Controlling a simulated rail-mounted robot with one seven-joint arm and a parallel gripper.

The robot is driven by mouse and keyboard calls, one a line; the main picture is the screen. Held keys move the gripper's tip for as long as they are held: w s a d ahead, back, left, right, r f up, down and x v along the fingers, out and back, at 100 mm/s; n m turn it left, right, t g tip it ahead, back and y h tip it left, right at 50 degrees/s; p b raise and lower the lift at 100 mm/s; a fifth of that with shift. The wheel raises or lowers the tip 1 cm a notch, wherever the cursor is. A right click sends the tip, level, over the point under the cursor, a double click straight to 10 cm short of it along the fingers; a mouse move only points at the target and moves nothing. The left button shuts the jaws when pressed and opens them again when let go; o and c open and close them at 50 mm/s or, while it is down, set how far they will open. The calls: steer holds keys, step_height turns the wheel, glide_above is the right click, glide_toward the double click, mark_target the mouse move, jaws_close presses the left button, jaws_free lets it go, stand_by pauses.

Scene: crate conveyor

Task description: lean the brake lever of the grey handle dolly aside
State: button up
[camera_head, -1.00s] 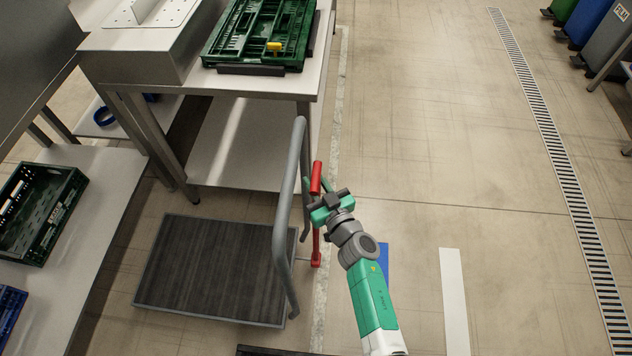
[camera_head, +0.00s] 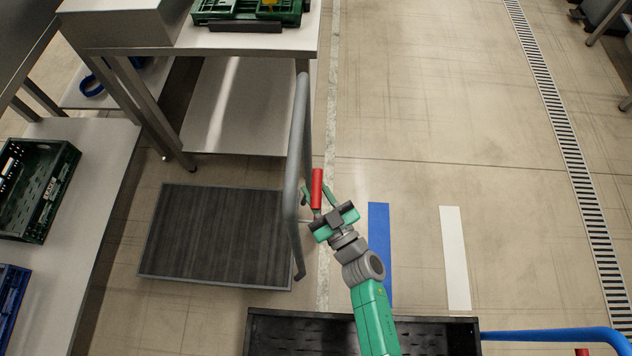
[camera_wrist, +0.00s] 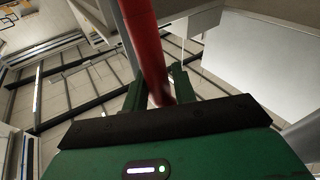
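The grey handle dolly (camera_head: 215,238) stands on the floor at left of centre, with a dark ribbed deck and a tall grey tube handle (camera_head: 292,165) at its right end. Its red brake lever (camera_head: 317,187) sticks up just right of the handle; the lower part is hidden behind my gripper. My gripper (camera_head: 318,198) is open, with one finger on each side of the lever. A firm grip does not show.
A steel table (camera_head: 240,42) with a green crate (camera_head: 215,12) stands behind the dolly. A bench (camera_head: 95,215) with a green crate (camera_head: 62,185) and a blue crate (camera_head: 15,300) is at left. A black crate (camera_head: 270,325) is in front.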

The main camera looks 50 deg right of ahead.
steer(key=shift+o, duration=1.3)
steer(key=shift+s+a+f, duration=0.15)
steer(key=shift+s+a, duration=0.2)
steer(key=shift+a, duration=0.15)
steer(key=shift+w+d, duration=0.15)
steer(key=shift+d, duration=0.15)
steer(key=p+v, duration=0.2)
steer(key=v, duration=0.6)
